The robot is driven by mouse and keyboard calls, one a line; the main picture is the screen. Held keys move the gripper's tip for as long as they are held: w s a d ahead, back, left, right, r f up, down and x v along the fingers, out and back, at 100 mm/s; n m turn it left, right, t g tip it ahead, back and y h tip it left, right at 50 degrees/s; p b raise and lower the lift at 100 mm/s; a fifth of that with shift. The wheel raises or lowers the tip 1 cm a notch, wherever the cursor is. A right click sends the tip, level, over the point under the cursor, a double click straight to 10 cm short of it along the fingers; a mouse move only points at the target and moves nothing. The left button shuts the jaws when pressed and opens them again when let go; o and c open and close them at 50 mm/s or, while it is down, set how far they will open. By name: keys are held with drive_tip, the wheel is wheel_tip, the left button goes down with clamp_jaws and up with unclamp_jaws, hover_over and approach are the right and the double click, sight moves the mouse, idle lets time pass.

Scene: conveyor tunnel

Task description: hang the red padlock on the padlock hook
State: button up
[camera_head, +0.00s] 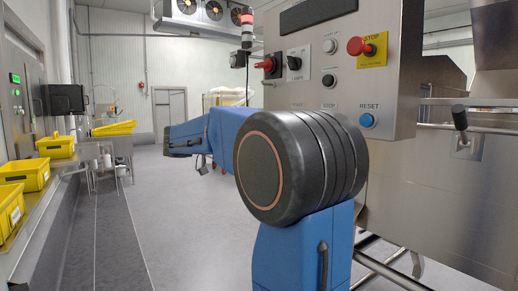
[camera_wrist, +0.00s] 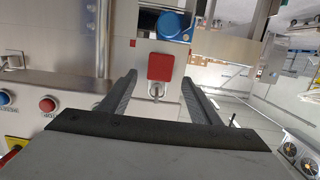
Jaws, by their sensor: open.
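The red padlock (camera_wrist: 160,66) shows in the wrist view, with its red body and a pale metal shackle below it in the picture. My gripper (camera_wrist: 158,77) is open, with one dark finger on each side of the padlock in the picture. I see no finger touching it, and I cannot tell how deep it lies between the fingertips. What the shackle hangs on is too small to tell. I cannot make out the padlock hook for certain. In the head view my blue arm reaches left, and the gripper is not clearly visible.
A steel control panel (camera_head: 400,75) with a red stop button (camera_head: 359,46) and a blue reset button (camera_head: 367,120) stands close on the right. Yellow crates (camera_head: 12,205) line the left side. The grey floor (camera_head: 180,230) between is clear. The wrist view appears upside down.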

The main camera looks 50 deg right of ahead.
drive_tip(key=v, duration=1.3)
drive_tip(key=shift+a, duration=0.15)
